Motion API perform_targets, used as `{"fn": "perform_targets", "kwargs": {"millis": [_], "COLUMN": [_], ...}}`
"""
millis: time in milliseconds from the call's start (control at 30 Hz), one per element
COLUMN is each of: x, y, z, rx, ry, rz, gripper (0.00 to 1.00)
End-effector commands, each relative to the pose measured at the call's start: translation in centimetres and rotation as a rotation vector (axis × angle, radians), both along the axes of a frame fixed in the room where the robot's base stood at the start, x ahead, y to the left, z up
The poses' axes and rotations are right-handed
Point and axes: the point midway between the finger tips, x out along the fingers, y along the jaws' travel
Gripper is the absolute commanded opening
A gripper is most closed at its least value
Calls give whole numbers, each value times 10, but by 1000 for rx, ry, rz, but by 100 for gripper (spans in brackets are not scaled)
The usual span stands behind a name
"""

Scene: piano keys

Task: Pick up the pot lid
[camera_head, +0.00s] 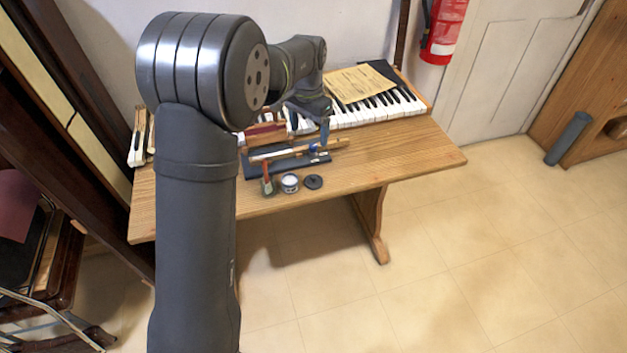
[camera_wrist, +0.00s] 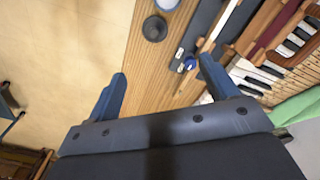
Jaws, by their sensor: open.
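The pot lid is a small dark round disc (camera_head: 313,182) lying on the wooden table near its front edge. In the wrist view the lid (camera_wrist: 155,28) shows a raised knob in its middle, beyond my fingertips. A small white pot (camera_head: 289,183) stands just left of the lid; it is partly cut off at the top of the wrist view (camera_wrist: 167,4). My gripper (camera_wrist: 163,70) is open, with its two blue fingers spread and nothing between them but table surface. In the head view my gripper (camera_head: 324,131) is behind the lid, near the keyboard, and not touching the lid.
A dark tray with brushes or tools (camera_head: 284,162) lies behind the lid. A small red-and-green bottle (camera_head: 267,180) stands left of the pot. The piano keyboard (camera_head: 375,108) with yellow paper (camera_head: 358,83) lies at the back. The table's right side (camera_head: 420,142) is clear.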

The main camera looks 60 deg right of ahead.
Motion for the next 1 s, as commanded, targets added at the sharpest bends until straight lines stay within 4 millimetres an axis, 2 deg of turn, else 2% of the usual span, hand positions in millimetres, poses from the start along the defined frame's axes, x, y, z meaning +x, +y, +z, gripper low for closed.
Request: {"fn": "perform_targets", "kwargs": {"millis": [33,167,633,733,1000], "x": [-8,-12,-12,-12,-12], "y": [-4,-7,-5,-5,-4], "z": [0,-10,-105,-116,-131], "rx": [0,2,4,3,2], "ry": [-3,-4,-4,-5,-4], "rz": [-14,-24,-23,-22,-22], "gripper": [79,79,79,79,79]}}
